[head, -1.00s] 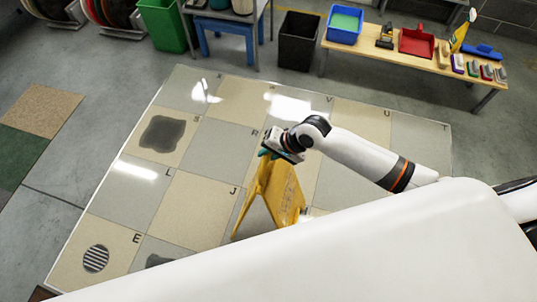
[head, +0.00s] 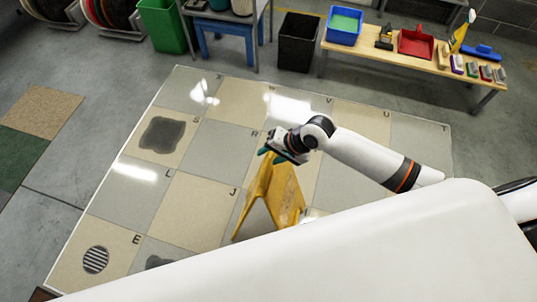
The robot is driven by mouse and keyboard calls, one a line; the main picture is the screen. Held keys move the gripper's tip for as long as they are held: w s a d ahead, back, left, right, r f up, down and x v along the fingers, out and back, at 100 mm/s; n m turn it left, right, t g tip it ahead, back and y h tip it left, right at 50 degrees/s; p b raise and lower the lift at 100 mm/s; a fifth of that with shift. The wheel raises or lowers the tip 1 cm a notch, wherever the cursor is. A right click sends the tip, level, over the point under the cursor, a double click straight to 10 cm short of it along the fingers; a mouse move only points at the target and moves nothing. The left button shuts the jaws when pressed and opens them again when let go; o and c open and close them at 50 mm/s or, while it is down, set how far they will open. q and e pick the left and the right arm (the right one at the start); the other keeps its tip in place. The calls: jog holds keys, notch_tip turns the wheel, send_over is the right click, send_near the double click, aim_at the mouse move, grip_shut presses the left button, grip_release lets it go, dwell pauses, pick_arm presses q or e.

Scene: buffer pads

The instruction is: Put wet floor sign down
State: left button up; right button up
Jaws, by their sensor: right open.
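The yellow wet floor sign (head: 283,196) stands on the tiled floor in the middle of the head view, its two panels spread in an A shape. My white body covers part of the view just below it. My right gripper (head: 270,155) is open at the top edge of the sign, with its teal fingertips just above it. Whether the fingers still touch the sign is too small to tell. My left gripper is not in view.
The tiled floor (head: 215,150) has a dark stain (head: 162,134) and a round drain grate (head: 96,260). A bench (head: 400,52) with a blue tub (head: 345,25) and a red dustpan (head: 416,43) stands at the back right. A black bin (head: 298,42) and a green bin (head: 162,25) stand behind the tiles.

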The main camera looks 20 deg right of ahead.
jog(key=v, duration=1)
jog(key=shift+p, duration=0.3)
jog(key=shift+r, duration=0.15)
jog(key=w+d+f+t+h, duration=0.1)
jog(key=d+f, duration=0.3)
jog(key=f, duration=0.5)
jog(key=w+d+f+t+h, duration=0.15)
jog(key=d+f, duration=0.25)
jog(key=f, duration=0.5)
jog(key=s+d+f+n+g+h, duration=0.25)
jog(key=s+f, duration=0.55)
jog(key=f, duration=0.4)
jog(key=s+a+f+n+g, duration=0.1)
jog(key=s+f, duration=0.3)
jog(key=s, duration=0.5)
jog(key=s+a+f+n+g, duration=0.1)
jog(key=s+a+f+n, duration=0.1)
jog(key=s+f, duration=0.3)
jog(key=s+a+f+n, duration=0.2)
jog(key=s+f+n, duration=0.2)
jog(key=s, duration=1)
jog(key=shift+a+f+g+h, duration=0.2)
jog(key=shift+f+g+h, duration=0.1)
jog(key=shift+f+g, duration=0.1)
jog(key=shift+s, duration=0.1)
jog(key=shift+c, duration=0.5)
